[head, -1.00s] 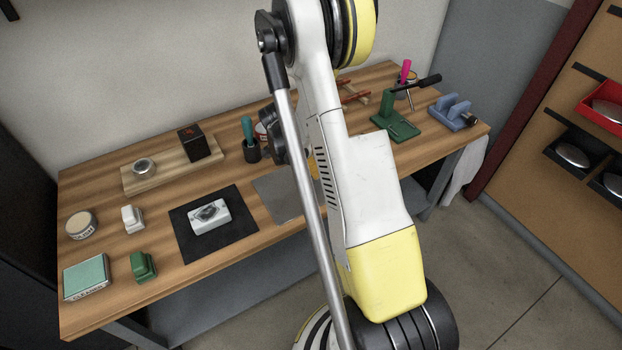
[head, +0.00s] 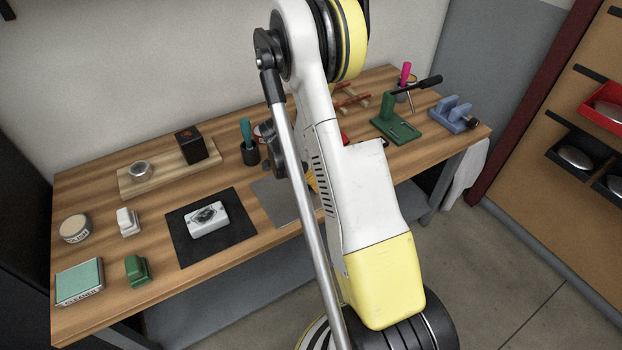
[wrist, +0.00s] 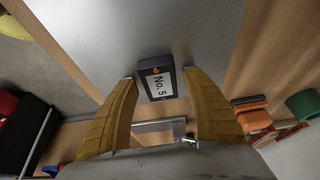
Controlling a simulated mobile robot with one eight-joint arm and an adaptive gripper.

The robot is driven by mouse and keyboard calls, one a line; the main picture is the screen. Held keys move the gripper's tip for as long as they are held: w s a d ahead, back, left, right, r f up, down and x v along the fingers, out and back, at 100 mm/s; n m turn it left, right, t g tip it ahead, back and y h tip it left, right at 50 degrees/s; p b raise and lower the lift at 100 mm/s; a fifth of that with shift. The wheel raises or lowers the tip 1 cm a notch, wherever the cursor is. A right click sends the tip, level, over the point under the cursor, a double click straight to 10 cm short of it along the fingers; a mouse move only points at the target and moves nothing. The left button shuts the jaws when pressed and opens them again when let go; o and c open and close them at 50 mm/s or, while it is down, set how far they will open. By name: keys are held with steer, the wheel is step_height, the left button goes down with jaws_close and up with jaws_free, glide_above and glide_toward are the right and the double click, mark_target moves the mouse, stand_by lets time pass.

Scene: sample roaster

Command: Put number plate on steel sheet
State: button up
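The number plate (wrist: 160,85) is a small dark block with a white "No. 5" label, seen in the wrist view. My gripper (wrist: 160,74) has two yellow fingers, one on each side of the plate, with their tips at its edges; it appears shut on it. The steel sheet (wrist: 95,35) is the wide grey surface behind the plate in the wrist view; whether the plate touches it I cannot tell. In the head view the steel sheet (head: 284,203) lies on the bench, partly hidden by my arm. A bit of a yellow finger (head: 311,181) shows beside it; the plate is hidden there.
Left of the sheet, a black mat (head: 183,240) bears a white block (head: 206,219). A dark cup with a teal handle (head: 248,145) stands behind the sheet. A green stand (head: 393,120) and a blue holder (head: 452,113) are at the right end of the wooden bench.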

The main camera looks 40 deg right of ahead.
steer(key=shift+r, duration=0.15)
steer(key=shift+a+r+p, duration=0.1)
steer(key=shift+r+p, duration=0.25)
steer(key=shift+p, duration=0.05)
steer(key=w+a+r+n+t+p, duration=0.1)
steer(key=a+r+n+p, duration=0.15)
steer(key=a+r, duration=0.45)
steer(key=a+r+n+t+p, duration=0.1)
steer(key=a+r+n+p, duration=0.15)
steer(key=r, duration=0.85)
steer(key=s+a+r+n+t+y, duration=0.2)
steer(key=s+a+r+n, duration=0.4)
steer(key=a, duration=0.3)
steer(key=s+a+r+n+t+y, duration=0.2)
steer(key=s+a+r+n+t, duration=0.2)
steer(key=s+a+r+n, duration=0.3)
steer(key=a+n, duration=0.2)
steer(key=a, duration=0.1)
steer(key=shift+a+r+n, duration=0.3)
steer(key=shift+r, duration=0.1)
